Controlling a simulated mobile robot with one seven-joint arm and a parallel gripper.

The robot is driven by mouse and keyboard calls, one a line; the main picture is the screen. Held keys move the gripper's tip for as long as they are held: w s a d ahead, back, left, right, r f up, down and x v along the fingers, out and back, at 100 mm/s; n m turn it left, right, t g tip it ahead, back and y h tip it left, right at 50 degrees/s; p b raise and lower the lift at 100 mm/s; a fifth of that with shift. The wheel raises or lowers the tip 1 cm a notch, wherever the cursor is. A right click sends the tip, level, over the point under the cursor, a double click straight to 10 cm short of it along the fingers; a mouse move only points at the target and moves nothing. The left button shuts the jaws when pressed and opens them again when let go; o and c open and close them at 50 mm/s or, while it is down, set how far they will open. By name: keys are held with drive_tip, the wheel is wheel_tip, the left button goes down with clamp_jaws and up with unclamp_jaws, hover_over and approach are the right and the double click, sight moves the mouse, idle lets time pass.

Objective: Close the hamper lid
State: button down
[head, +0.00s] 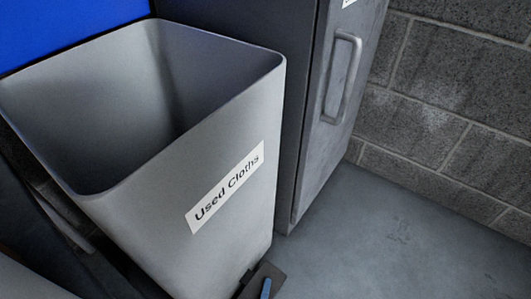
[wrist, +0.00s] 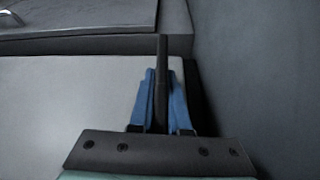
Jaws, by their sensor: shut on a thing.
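The hamper (head: 165,205) is a tall light grey bin with a label reading "Used Cloths". Its top is open and its inside shows in the head view. A flat blue panel (head: 60,28) stands behind the rim; I cannot tell whether it is the lid. A dark flat piece (head: 262,276) sits low at the hamper's front right corner, with a blue fingertip at it. In the wrist view, the blue fingers of my gripper (wrist: 161,85) are shut around a narrow dark bar (wrist: 162,56), beside a pale surface. I cannot tell fully what the bar belongs to.
A dark grey cabinet (head: 300,100) with a vertical handle (head: 342,78) stands close to the hamper's right side. A grey block wall (head: 440,95) is behind at the right. The grey floor (head: 400,235) at the right is clear.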

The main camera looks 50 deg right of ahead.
drive_tip(key=c, duration=0.9)
unclamp_jaws()
drive_tip(key=shift+p+v, duration=0.45)
drive_tip(key=shift+v, duration=3.3)
